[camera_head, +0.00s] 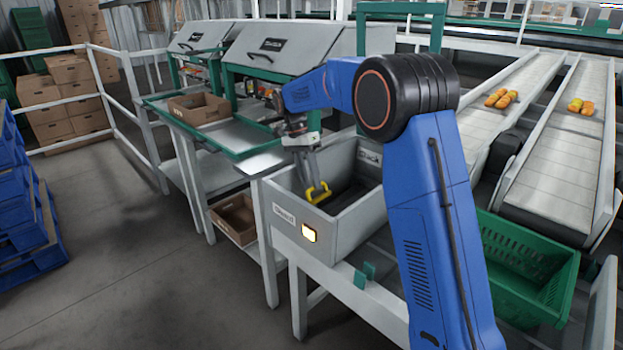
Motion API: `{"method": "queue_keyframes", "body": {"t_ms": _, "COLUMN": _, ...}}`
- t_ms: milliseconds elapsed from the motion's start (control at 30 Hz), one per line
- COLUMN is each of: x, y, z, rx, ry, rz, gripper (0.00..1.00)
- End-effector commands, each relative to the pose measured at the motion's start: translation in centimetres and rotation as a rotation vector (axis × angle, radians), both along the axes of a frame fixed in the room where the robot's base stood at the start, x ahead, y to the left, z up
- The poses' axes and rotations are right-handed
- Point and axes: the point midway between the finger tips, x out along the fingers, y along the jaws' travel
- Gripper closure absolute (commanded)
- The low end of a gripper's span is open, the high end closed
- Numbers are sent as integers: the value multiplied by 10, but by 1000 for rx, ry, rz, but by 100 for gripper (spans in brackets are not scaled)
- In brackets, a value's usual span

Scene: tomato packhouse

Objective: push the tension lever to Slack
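My gripper (318,192) has grey fingers with yellow tips and points down into a grey open-topped bin (341,235) at the middle of the head view. The tips are inside the bin's outline, near its left side. The view is too small to tell whether the fingers are apart or closed, and I see nothing clearly held. My blue arm hides part of the scene to the right of the bin.
An amber lit panel (309,233) is on the bin's front. Two conveyors (513,92) with orange produce run at right, above a green crate (518,268). A cardboard box (200,109) is on the bench at left. Blue pallets (30,225) stand far left, with open floor between.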

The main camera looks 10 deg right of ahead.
Motion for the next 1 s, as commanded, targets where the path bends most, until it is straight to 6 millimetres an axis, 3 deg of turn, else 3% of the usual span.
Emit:
{"method": "queue_keyframes", "body": {"t_ms": 367, "x": 3, "y": 3, "z": 4, "rx": 4, "ry": -3, "rz": 1, "gripper": 71}}
{"method": "queue_keyframes", "body": {"t_ms": 1000, "x": 34, "y": 25, "z": 119, "rx": 2, "ry": -4, "rz": 1, "gripper": 71}}
